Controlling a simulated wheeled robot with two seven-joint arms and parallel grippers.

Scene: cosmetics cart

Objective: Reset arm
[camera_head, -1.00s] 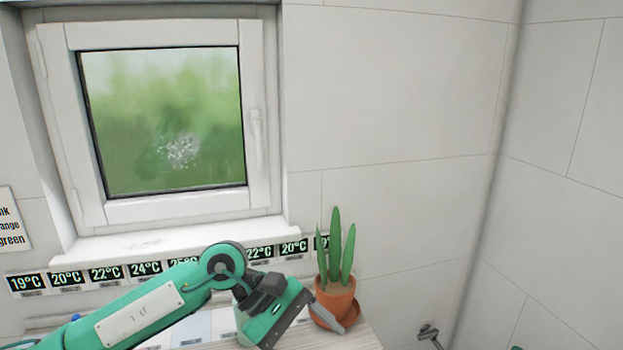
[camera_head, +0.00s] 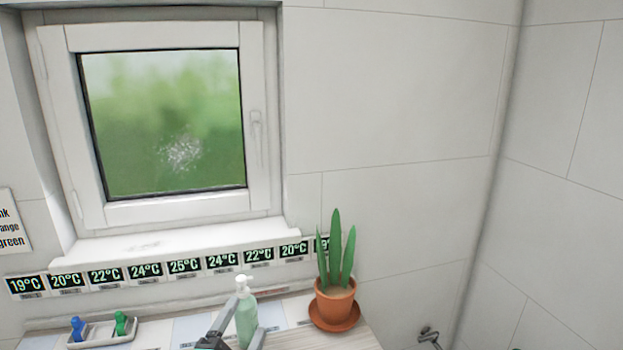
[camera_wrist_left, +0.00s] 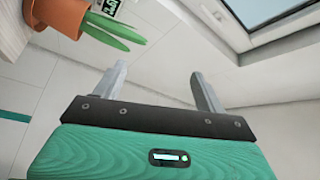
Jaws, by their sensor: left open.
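My left gripper (camera_head: 238,328) shows only in part at the bottom edge of the head view, in front of the green pump bottle (camera_head: 246,318). In the left wrist view its two grey fingers (camera_wrist_left: 158,74) stand apart with nothing between them, so it is open and empty. The rest of the left arm is out of the head view. My right gripper is not in view.
A potted plant (camera_head: 335,295) on a saucer stands right of the bottle; it also shows in the wrist view (camera_wrist_left: 62,14). A white tray (camera_head: 95,338) holds a blue and a green item. Temperature labels (camera_head: 185,267) line the wall below the window (camera_head: 165,125).

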